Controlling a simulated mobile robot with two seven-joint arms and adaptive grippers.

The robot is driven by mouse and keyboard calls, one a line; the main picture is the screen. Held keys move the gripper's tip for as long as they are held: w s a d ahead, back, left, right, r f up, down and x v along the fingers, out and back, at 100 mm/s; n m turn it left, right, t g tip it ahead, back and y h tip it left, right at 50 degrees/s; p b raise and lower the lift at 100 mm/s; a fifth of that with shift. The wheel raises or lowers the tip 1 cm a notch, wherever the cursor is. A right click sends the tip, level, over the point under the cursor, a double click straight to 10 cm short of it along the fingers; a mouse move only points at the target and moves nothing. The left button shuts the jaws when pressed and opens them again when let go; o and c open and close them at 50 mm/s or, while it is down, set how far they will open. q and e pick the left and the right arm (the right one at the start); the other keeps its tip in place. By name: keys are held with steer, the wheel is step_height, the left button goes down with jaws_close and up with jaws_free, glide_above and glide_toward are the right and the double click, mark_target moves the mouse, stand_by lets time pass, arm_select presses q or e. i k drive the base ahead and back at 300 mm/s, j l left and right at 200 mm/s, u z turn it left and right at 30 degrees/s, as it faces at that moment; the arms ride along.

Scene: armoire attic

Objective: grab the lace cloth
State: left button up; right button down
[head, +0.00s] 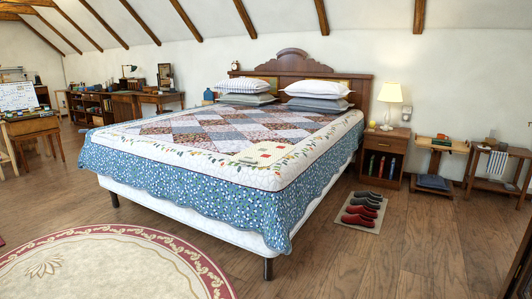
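I cannot pick out a lace cloth for certain in the head view. A pale cream patch (262,153) with a small reddish shape lies on the near right part of the bed's quilt (205,185); I cannot tell whether it is a separate cloth or part of the quilt's pattern. Neither of my grippers is in view.
The large bed (190,212) fills the middle. Slippers on a mat (357,213) lie right of it, near a nightstand (384,155) with a lamp (390,97). Small tables (498,155) stand at right. A round rug (110,265) covers the front left; wooden floor is open front right.

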mark_target(268, 154)
steer(key=i+j+z, duration=0.1)
steer(key=i+j, duration=0.15)
steer(key=i+j+z, duration=0.25)
steer(key=i+j, duration=0.25)
steer(key=j, duration=0.2)
steer(key=i+j+z, duration=0.1)
steer(key=j, duration=0.25)
steer(key=i+j+z, duration=0.1)
steer(key=i+j, duration=0.2)
steer(key=i+j+z, duration=0.15)
steer(key=j, duration=0.3)
